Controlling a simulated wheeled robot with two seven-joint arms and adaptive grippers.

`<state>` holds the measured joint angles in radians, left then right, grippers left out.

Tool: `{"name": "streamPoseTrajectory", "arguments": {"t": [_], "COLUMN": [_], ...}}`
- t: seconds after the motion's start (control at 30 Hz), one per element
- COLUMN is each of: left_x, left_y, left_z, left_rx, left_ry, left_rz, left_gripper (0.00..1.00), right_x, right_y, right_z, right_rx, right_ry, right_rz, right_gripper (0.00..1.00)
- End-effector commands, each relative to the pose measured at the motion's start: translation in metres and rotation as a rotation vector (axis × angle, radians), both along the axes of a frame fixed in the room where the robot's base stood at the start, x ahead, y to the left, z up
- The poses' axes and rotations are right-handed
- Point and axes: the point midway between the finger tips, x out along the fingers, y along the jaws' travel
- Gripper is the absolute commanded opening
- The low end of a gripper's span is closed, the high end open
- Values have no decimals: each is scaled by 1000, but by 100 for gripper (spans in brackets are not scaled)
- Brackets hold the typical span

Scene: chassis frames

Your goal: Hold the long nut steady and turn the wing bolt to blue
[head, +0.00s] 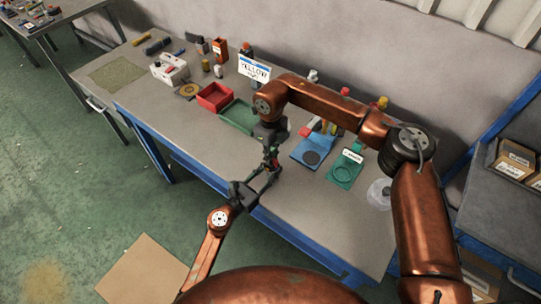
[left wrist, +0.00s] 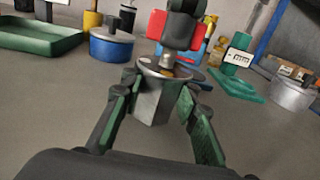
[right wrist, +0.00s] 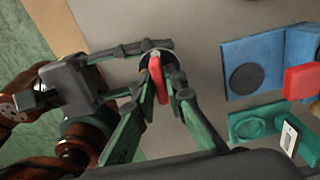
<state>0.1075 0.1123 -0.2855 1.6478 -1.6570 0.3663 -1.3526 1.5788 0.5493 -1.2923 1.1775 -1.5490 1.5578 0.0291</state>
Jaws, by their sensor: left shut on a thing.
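The long nut (left wrist: 152,106) is a grey upright block with a round plate on top, between the finger pads of my left gripper (left wrist: 158,112), which is shut on it. In the head view my left gripper (head: 262,182) is over the front of the workbench. The wing bolt (right wrist: 157,78) has a red wing and a metal shank that meets the plate; a small orange patch shows on the plate. My right gripper (right wrist: 163,78) points down from above with its fingers on either side of the wing. I cannot tell whether both fingers press on it.
A sign (head: 254,69), probably reading yellow, stands at the back of the workbench. A red bin (head: 215,97), green tray (head: 238,117), blue fixture (head: 312,152) and green fixture (head: 345,170) stand around the arms. The bench front to the right is mostly clear.

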Motion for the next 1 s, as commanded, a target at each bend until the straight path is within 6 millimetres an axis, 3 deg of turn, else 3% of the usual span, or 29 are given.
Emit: {"name": "streamPoseTrajectory", "arguments": {"t": [0.2, 0.57, 1.0], "left_x": [1, 1, 1], "left_y": [1, 2, 2], "left_z": [0, 0, 0], "left_rx": [-1, 1, 1], "left_ry": [-1, -1, -1], "left_rz": [3, 4, 5], "left_gripper": [0, 0, 0], "right_x": [0, 1, 1], "right_y": [1, 1, 2], "right_z": [2, 10, 93], "right_rx": [3, 5, 4], "right_ry": [-1, -4, -4], "right_rz": [-1, -2, -2], "right_gripper": [27, 27, 27]}}
